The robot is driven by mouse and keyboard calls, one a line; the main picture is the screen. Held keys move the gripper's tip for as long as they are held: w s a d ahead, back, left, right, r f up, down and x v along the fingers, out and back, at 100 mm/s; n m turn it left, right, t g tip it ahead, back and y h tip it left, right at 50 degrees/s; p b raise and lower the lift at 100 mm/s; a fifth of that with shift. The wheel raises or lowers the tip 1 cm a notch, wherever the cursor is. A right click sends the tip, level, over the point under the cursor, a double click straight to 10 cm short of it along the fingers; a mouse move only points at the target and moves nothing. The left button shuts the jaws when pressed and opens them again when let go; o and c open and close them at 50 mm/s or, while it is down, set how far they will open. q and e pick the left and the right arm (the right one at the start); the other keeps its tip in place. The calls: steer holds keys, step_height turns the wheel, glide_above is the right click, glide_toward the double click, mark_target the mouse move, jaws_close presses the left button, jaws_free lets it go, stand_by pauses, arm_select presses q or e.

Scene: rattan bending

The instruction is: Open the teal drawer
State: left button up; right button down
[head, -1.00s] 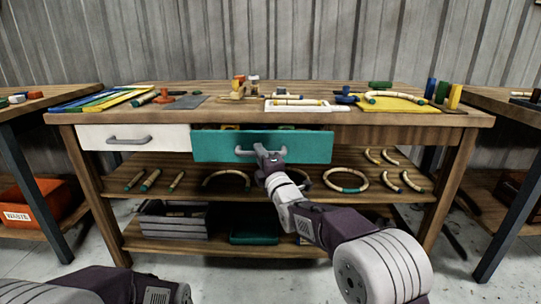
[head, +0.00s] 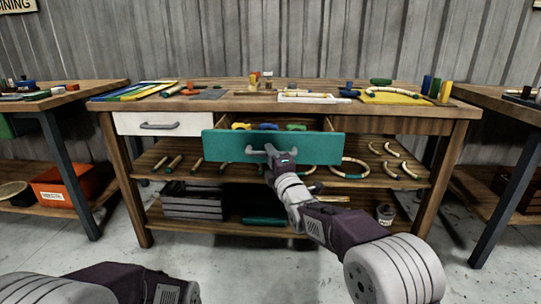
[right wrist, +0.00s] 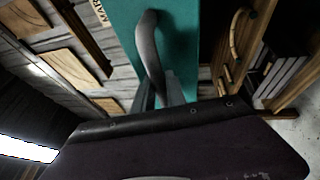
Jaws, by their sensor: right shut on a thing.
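The teal drawer (head: 318,150) stands pulled out from under the workbench top in the head view, and its inside shows behind the front. Yellow, blue and green items (head: 268,127) lie in it. My right gripper (head: 271,151) is shut on the drawer's grey handle (head: 256,151), right of the handle's middle. In the right wrist view the handle (right wrist: 148,45) runs down between the fingers (right wrist: 158,92), against the teal front (right wrist: 184,30). My left gripper is out of view; only part of that arm shows at the bottom left.
A closed white drawer (head: 162,124) is left of the teal one. The bench top (head: 235,103) holds boards, rods and blocks. The shelves below carry curved rattan pieces (head: 392,170) and a grey crate (head: 193,201). Side tables stand left and right. The floor in front is clear.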

steer(key=c, duration=1.4)
jaws_free()
steer(key=shift+o, duration=0.2)
steer(key=shift+s+d, duration=0.15)
steer(key=shift+s, duration=0.2)
steer(key=p+v, duration=0.1)
steer(key=v, duration=0.7)
steer(key=shift+f, duration=0.15)
steer(key=shift+s, duration=0.1)
